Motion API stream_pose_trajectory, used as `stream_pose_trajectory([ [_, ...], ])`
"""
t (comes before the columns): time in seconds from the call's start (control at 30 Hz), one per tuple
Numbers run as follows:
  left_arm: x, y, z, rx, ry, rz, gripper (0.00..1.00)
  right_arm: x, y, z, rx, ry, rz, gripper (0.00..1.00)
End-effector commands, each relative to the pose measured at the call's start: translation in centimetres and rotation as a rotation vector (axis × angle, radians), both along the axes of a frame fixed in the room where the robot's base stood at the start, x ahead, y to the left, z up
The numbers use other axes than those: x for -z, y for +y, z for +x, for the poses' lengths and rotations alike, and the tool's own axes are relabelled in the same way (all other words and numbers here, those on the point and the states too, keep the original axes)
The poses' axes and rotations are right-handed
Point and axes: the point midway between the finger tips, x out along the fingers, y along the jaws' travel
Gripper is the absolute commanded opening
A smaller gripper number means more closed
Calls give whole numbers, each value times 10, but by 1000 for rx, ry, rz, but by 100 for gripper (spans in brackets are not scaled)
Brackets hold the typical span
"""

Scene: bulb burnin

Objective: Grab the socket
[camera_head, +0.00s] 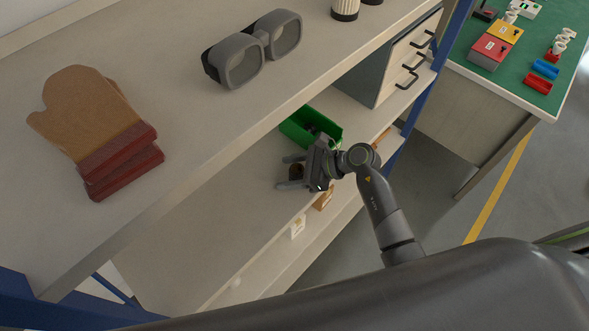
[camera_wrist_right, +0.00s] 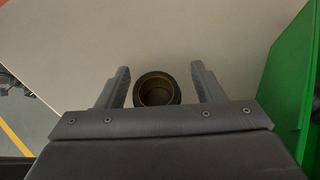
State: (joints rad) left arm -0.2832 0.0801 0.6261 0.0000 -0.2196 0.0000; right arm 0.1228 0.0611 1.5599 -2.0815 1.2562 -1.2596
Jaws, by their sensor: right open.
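The socket (camera_wrist_right: 157,90) is a dark round piece with a hollow, brass-coloured inside, standing on the shelf in the right wrist view. In the head view a small brown part of it (camera_head: 296,170) shows between the fingers. My right gripper (camera_wrist_right: 160,85) is open, with one finger on each side of the socket and a gap on both sides. In the head view my right gripper (camera_head: 285,171) reaches over the middle shelf from the right. My left gripper is not in view.
A green bin (camera_head: 310,128) stands on the shelf close beside my right gripper. A drawer cabinet (camera_head: 390,65) stands farther right. The shelf left of the gripper is clear.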

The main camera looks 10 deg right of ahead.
Motion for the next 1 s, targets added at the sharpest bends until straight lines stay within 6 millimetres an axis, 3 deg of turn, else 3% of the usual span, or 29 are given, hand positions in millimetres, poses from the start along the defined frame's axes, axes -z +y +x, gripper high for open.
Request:
stream_pose_trajectory([
  [0.07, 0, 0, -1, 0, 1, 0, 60, 0, 0, 0, 0, 1, 0, 59],
  [0.4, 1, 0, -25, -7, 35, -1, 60, 0, 0, 0, 0, 1, 0, 14],
  [0.73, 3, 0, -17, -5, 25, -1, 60, -5, 0, 0, -1, 0, 0, 13],
  [1.0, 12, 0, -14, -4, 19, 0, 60, -43, 0, 1, -2, -7, -1, 13],
])
